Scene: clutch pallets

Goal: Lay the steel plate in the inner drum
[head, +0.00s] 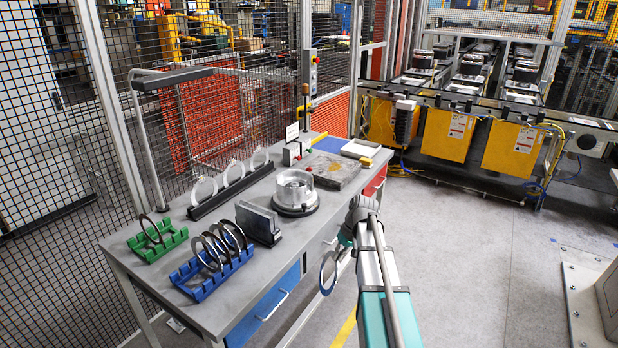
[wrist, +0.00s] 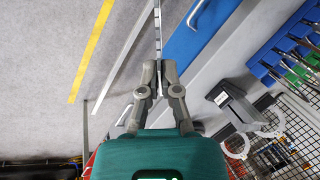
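My gripper (head: 342,246) is off the table's front edge, to the right of the table. It is shut on a thin ring-shaped plate, the steel plate (head: 329,273), which hangs upright beside the table. In the wrist view the plate (wrist: 157,32) shows edge-on between the fingertips (wrist: 157,68). The inner drum (head: 295,188) is a round silver housing on a dark base, standing on the table to the upper left of my gripper. The drum's inside is only partly visible.
On the grey table (head: 150,290) stand a blue rack (head: 203,288) with several rings, a green rack (head: 150,252) with a dark ring, a black rack (head: 215,203) with pale rings, a dark block (head: 258,222) and a flat grey plate (head: 338,170). Mesh fencing stands behind.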

